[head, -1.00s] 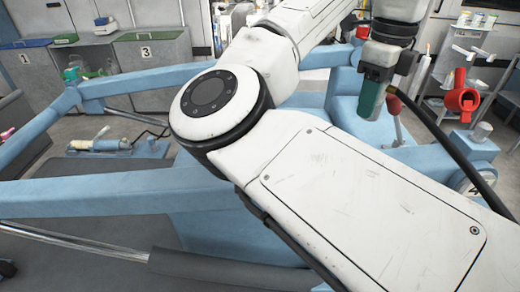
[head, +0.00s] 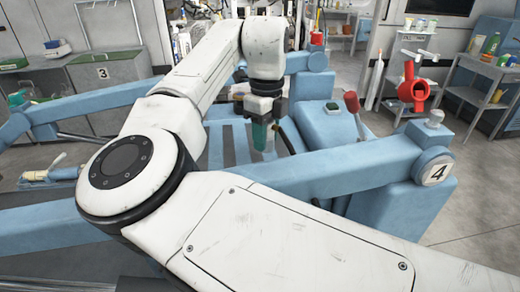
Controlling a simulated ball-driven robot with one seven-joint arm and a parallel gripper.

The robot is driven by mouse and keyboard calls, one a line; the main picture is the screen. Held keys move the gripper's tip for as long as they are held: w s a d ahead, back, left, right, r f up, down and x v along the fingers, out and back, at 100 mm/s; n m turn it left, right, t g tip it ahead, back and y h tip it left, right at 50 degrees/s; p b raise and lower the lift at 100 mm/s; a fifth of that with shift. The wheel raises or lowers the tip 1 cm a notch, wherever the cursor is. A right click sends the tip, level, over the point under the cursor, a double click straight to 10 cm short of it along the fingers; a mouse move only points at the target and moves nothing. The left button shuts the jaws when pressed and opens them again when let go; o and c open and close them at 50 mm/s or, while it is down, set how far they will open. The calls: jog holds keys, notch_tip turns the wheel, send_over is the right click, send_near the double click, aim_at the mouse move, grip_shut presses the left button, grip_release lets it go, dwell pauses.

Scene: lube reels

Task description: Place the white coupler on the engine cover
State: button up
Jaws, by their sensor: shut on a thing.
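My gripper (head: 264,118) hangs from my white arm near the middle of the head view, over the blue slatted surface (head: 228,142). Its jaws are shut. A teal-green part (head: 259,133) shows at the jaws, and a dark hose-like line runs down beside it. The thing in the jaws is too small and covered to name, so I cannot tell if it is the white coupler. I cannot tell for certain which blue surface is the engine cover; a blue block (head: 330,122) with a dark-topped small item stands just right of my gripper.
A red-knobbed lever (head: 353,103) rises from the blue block.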

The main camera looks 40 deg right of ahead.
jog(key=shift+w+a+f, duration=0.2)
jog(key=shift+w+f, duration=0.2)
jog(key=shift+f, duration=0.1)
jog(key=f, duration=0.3)
jog(key=shift+w+a, duration=0.15)
jog(key=shift+w, duration=0.1)
jog(key=shift+f, duration=0.35)
jog(key=shift+f, duration=0.2)
jog(key=o, duration=1.1)
jog(key=shift+o, duration=0.2)
notch_tip(320, 180, up, 12)
jog(key=shift+r, duration=0.25)
jog(key=shift+p, duration=0.3)
